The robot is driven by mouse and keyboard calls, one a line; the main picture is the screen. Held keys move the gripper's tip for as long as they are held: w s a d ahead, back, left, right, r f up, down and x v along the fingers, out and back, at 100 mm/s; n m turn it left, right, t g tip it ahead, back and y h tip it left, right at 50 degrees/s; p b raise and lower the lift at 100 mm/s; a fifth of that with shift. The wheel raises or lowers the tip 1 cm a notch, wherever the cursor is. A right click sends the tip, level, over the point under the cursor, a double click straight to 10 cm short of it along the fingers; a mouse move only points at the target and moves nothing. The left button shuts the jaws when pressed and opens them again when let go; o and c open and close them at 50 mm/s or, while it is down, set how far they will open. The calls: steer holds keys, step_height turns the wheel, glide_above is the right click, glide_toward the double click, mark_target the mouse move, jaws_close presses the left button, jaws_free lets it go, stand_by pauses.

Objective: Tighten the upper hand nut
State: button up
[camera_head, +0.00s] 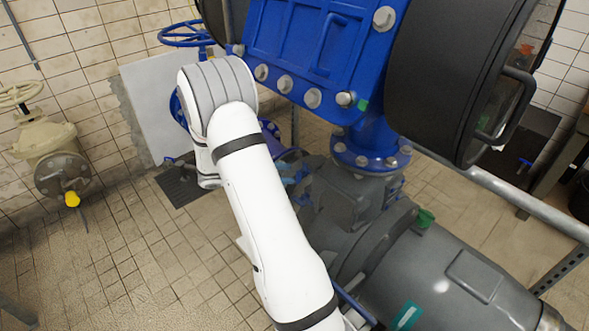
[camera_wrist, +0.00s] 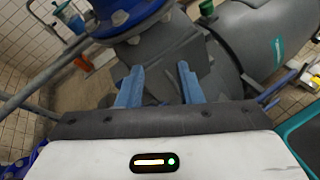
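My gripper (camera_wrist: 160,75) is open in the wrist view, its two blue fingers apart with nothing between them. Beyond the fingers is a grey housing (camera_wrist: 165,50) under a blue flange (camera_wrist: 125,12); I cannot tell whether they touch it. In the head view my white arm hides most of the gripper. The blue pump body (camera_head: 300,50) carries several grey round nuts (camera_head: 313,98) along its lower edge and a larger one (camera_head: 384,18) higher up. I cannot tell which of them, if any, is the upper hand nut. None is near my fingers.
A grey motor (camera_head: 450,280) lies right of my arm. A black round cover (camera_head: 440,70) with a handle overhangs at upper right. A metal rail (camera_head: 500,190) runs behind the motor. A beige valve (camera_head: 50,150) stands at left. The tiled floor (camera_head: 130,260) at left is clear.

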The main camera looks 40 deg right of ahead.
mark_target(297, 174)
steer(key=w+d+f+n+t+h+p, duration=0.1)
steer(key=w+d+f+n+t+h, duration=0.1)
steer(key=w+f+n, duration=0.3)
steer(key=w+d+f+n+t+h+p, duration=0.1)
steer(key=w+d+f+n+t+h, duration=0.15)
steer(key=f, duration=0.45)
steer(key=shift+t, duration=0.35)
steer(key=d, duration=0.2)
steer(key=d+p, duration=0.1)
steer(key=d, duration=0.4)
steer(key=shift+w+d, duration=0.1)
steer(key=shift+w, duration=0.2)
steer(key=shift+c, duration=0.3)
